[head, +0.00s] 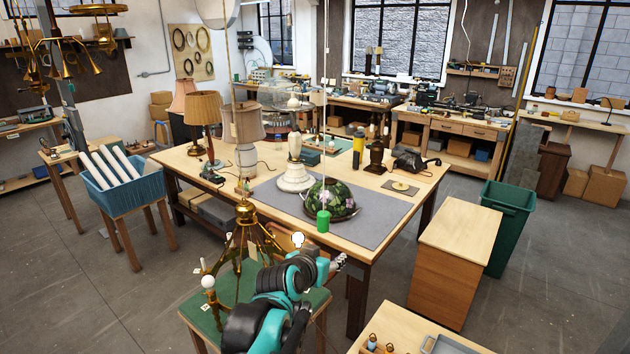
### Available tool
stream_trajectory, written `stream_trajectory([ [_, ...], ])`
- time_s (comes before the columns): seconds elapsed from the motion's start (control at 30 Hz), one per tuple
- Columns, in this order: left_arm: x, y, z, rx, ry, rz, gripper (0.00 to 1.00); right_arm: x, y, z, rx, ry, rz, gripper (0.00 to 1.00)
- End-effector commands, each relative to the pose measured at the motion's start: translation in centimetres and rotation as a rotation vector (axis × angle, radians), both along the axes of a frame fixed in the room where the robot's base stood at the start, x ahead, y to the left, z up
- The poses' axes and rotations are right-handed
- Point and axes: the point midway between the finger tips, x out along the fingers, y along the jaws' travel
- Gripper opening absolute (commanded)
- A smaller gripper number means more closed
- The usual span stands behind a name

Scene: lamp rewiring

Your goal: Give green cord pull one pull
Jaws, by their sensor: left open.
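The green cord pull (323,221) is a small green cylinder at the lower end of a thin pale cord (325,110) that runs straight down from above the picture. In the head view it appears in front of the near edge of the grey mat, just below a dark green patterned dome-shaped lampshade. My left gripper (340,262) is open, below and slightly right of the pull, and apart from it. The gripper is small in view and its fingertips are hard to make out. My right gripper is not in view.
The big worktable carries a grey mat (380,222), a white lamp base (295,178) and several shaded lamps. A brass chandelier (247,215) hangs close left of my left arm above a green-topped stand (200,318). A wooden cabinet (455,245) and green bin (508,215) stand right.

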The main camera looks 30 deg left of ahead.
Motion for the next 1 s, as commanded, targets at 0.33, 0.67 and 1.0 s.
stream_trajectory([
  [0.33, 1.9, 4.4, 7.5, 0.029, -0.07, 0.061, 0.52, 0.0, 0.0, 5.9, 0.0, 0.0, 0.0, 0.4],
  [0.67, 5.7, 5.3, 5.9, 0.03, -0.072, 0.061, 0.52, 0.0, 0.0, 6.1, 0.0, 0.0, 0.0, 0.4],
  [1.0, 8.6, 6.0, 4.5, 0.03, -0.071, 0.061, 0.52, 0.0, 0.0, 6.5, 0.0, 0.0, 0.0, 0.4],
])
